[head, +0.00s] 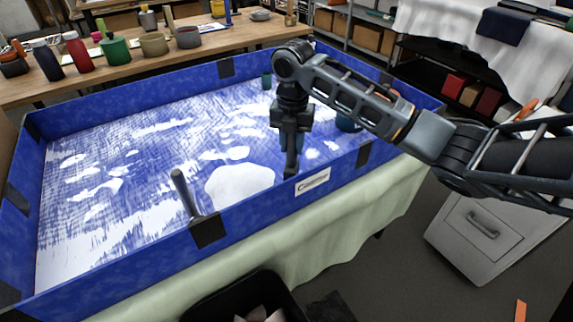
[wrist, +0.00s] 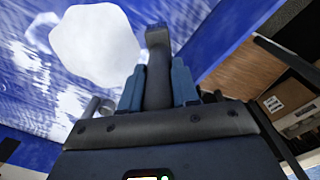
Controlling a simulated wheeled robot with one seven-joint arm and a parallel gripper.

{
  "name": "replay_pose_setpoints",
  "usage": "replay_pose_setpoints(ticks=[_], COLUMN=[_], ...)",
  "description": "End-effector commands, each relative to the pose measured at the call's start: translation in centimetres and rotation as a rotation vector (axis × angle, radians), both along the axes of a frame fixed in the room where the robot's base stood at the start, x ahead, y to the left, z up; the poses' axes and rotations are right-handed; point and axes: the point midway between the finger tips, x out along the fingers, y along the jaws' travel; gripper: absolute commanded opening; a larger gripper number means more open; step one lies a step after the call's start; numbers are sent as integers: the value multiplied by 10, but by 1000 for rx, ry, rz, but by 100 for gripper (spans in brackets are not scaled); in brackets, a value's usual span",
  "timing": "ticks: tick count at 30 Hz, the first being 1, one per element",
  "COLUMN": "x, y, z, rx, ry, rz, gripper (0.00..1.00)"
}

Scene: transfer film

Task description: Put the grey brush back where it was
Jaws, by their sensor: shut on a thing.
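My gripper (head: 289,128) points down over the right part of the blue-walled tray (head: 110,92), near its front wall. It is shut on a dark grey brush (head: 291,162), which hangs downward from the jaws. In the wrist view the brush (wrist: 158,72) stands between the two blue fingers, its far end wider. I cannot tell whether its lower end touches the tray floor. A second grey handled tool (head: 184,192) leans in the tray by the front wall, left of my gripper. A white patch (head: 238,185) lies on the streaked floor between them.
A dark teal container (head: 347,122) is partly hidden behind my arm at the tray's right end. A small green item (head: 266,80) is near the back wall. A wooden bench (head: 150,62) with jars stands behind. A black bin (head: 240,300) sits below the front edge.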

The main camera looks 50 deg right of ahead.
Motion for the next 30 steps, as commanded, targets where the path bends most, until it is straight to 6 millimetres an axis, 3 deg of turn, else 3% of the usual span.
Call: replay_pose_setpoints(ticks=[14, 25, 26, 30], x=[0, 0, 0, 0], y=[0, 0, 0, 0], z=[-48, -54, -54, -53], rx=[1, 0, 0, 0], ry=[0, 0, 0, 0], rz=[-2, -2, -2, -2], gripper=[0, 0, 31, 44])
